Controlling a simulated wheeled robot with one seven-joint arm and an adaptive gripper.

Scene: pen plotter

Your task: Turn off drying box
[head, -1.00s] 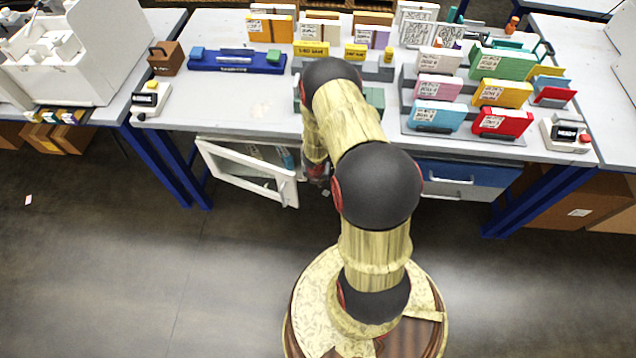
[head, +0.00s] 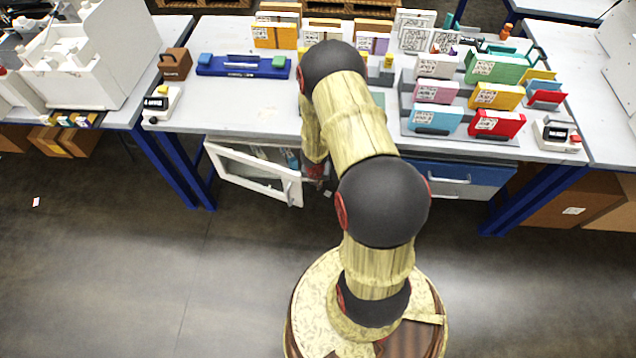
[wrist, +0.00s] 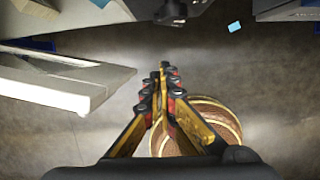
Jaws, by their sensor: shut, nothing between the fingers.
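A white cabinet with a glass-paned door (head: 262,190), which looks like the drying box, sits under the middle table. Its door stands open toward the front, and bottles show inside. No switch on it can be made out. My gripper (wrist: 163,72) is shut and empty in the wrist view, pointing away from the camera. The white door (wrist: 75,85) is to its left there, apart from the fingers. In the head view my gripper is mostly hidden behind my arm, just right of the open door under the table edge.
A blue and white drawer unit (head: 455,178) is under the table to the right. The table top (head: 235,110) holds card racks, a blue tray (head: 243,66) and a small white device with a display (head: 162,104). The floor (head: 120,270) in front is clear.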

